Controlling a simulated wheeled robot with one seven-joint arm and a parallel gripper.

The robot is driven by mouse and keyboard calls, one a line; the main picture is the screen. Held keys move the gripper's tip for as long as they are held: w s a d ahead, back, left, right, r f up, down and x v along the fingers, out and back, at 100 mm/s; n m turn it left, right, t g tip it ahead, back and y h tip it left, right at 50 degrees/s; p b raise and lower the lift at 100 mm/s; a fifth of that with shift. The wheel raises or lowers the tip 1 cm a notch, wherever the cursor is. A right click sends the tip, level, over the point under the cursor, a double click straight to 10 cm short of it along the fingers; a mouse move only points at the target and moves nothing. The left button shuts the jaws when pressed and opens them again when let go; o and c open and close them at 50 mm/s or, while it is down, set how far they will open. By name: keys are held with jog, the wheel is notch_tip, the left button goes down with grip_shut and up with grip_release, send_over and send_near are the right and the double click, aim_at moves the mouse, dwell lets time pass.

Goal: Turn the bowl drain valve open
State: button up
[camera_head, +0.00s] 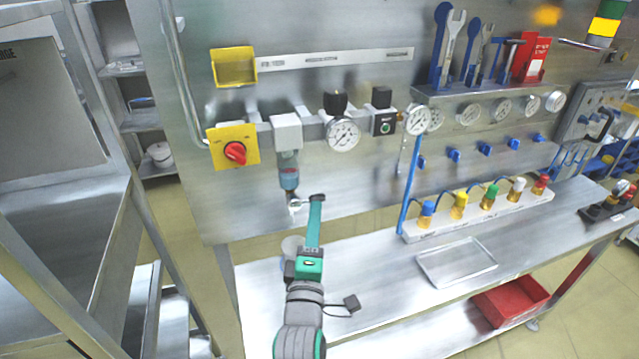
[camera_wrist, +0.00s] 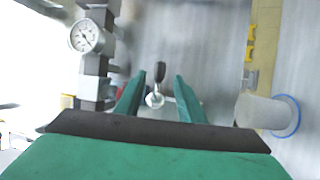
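The filter bowl (camera_head: 288,170) is a bluish clear cup under a white filter head (camera_head: 287,132) on the upright panel. The small bowl drain valve (camera_head: 294,204) hangs at its bottom. In the wrist view the valve shows as a round silver end (camera_wrist: 154,100) with a dark lever (camera_wrist: 160,72). My gripper (camera_head: 316,198) is at the valve's right in the head view. In the wrist view my gripper (camera_wrist: 160,92) has its green fingers spread, with the valve's round end seen between them and gaps on both sides. Whether either finger touches it cannot be told.
A whitish cup (camera_head: 291,246) stands on the bench below the bowl, partly behind my arm; it also shows in the wrist view (camera_wrist: 262,110). A pressure gauge (camera_head: 343,135) and a red knob (camera_head: 235,153) flank the filter. A shallow tray (camera_head: 456,263) lies right.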

aim_at(318, 195)
jog(key=shift+x, duration=5.35)
jog(key=shift+d, duration=0.1)
jog(key=shift+s, duration=0.1)
jog(key=shift+c, duration=1)
grip_shut()
